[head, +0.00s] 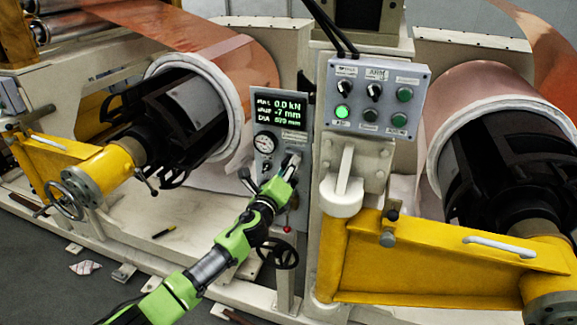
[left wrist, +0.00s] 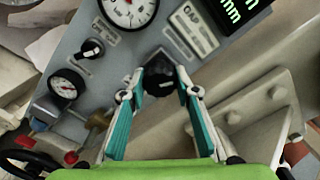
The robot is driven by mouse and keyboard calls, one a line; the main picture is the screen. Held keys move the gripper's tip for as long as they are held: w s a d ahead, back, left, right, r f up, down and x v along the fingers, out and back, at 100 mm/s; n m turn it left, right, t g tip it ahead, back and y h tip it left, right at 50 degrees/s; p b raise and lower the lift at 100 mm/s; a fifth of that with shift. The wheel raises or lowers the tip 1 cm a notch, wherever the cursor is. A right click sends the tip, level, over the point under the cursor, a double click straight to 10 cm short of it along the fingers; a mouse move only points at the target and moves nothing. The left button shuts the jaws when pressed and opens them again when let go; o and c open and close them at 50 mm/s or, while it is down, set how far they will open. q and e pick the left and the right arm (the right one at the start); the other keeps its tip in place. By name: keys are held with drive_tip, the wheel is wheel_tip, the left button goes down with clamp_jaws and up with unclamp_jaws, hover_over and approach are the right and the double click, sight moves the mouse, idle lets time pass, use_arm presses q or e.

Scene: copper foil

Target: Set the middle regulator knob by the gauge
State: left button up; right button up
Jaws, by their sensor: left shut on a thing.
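The grey gauge panel (head: 266,110) stands between the two rolls, with a lit display and a white round gauge (head: 265,143). In the left wrist view the panel is tilted; the large gauge (left wrist: 128,6) is cut off at the top edge, and its reading is unclear. My left gripper (head: 290,168) is at the panel's lower right. In the left wrist view my left gripper (left wrist: 159,88) is shut on a black knob (left wrist: 158,76), a finger on each side. Another black knob (left wrist: 91,48) and a small gauge (left wrist: 67,84) sit to its left. My right gripper is out of view.
A control box (head: 375,98) with knobs and buttons is right of the panel. Yellow arms (head: 430,262) and copper rolls (head: 488,92) flank it. A black handwheel (head: 279,253) sits below the panel, near my left arm. A white bracket (head: 344,190) stands to the right.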

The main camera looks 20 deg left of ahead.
use_arm(q)
drive_tip(key=m+p, duration=0.1)
drive_tip(key=m, duration=0.4)
drive_tip(key=shift+m+p, duration=0.4)
drive_tip(key=m+p, duration=0.1)
drive_tip(key=m, duration=0.3)
drive_tip(key=shift+a+p, duration=0.1)
drive_tip(key=shift+p, duration=0.3)
drive_tip(key=m+p, duration=0.2)
drive_tip(key=m, duration=0.3)
drive_tip(key=m+p, duration=0.2)
drive_tip(key=m, duration=0.3)
drive_tip(key=shift+a+p, duration=0.1)
drive_tip(key=shift+p, duration=0.3)
drive_tip(key=m, duration=0.3)
drive_tip(key=shift+p, duration=0.4)
drive_tip(key=m, duration=0.2)
drive_tip(key=shift+m, duration=0.4)
drive_tip(key=m, duration=0.4)
drive_tip(key=shift+m, duration=2.3)
